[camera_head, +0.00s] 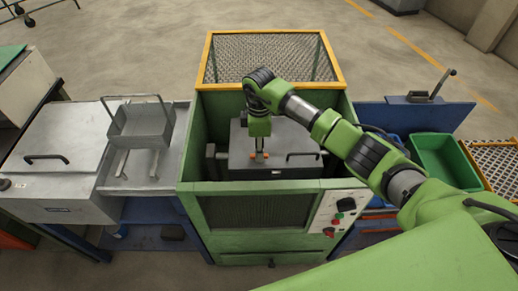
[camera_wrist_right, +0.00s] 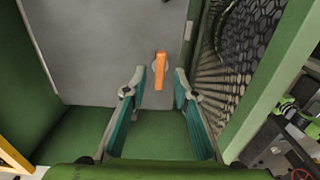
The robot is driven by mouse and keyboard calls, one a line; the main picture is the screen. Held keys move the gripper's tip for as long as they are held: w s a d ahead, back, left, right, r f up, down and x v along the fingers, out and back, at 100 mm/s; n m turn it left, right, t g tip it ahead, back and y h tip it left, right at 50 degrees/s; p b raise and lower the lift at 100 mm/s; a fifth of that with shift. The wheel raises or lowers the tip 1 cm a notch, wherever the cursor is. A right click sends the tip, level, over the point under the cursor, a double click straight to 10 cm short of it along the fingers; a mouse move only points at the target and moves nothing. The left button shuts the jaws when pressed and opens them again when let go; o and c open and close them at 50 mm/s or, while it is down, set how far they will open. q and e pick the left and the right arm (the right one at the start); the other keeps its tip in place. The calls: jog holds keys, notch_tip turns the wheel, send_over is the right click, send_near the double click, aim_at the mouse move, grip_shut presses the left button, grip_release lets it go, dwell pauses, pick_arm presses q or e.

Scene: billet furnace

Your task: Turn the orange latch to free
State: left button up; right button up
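The orange latch (camera_wrist_right: 160,70) is a short lever on the front of the grey furnace door or lid (camera_wrist_right: 95,40). In the right wrist view it points along the view, between and just beyond my fingertips. My right gripper (camera_wrist_right: 160,83) is open, one finger on each side of the latch; contact cannot be told. My left gripper is not in view.
The green housing (camera_head: 330,205) surrounds the grey box closely, with a yellow-framed mesh guard (camera_head: 270,58) behind. A control panel (camera_head: 340,212) is at the front right. A grey basket (camera_head: 142,124) stands on the left bench; a green bin (camera_head: 445,160) is at right.

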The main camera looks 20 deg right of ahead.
jog(key=shift+f, duration=0.85)
jog(key=shift+c, duration=0.7)
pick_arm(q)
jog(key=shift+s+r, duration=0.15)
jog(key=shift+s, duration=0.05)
pick_arm(e)
grip_shut()
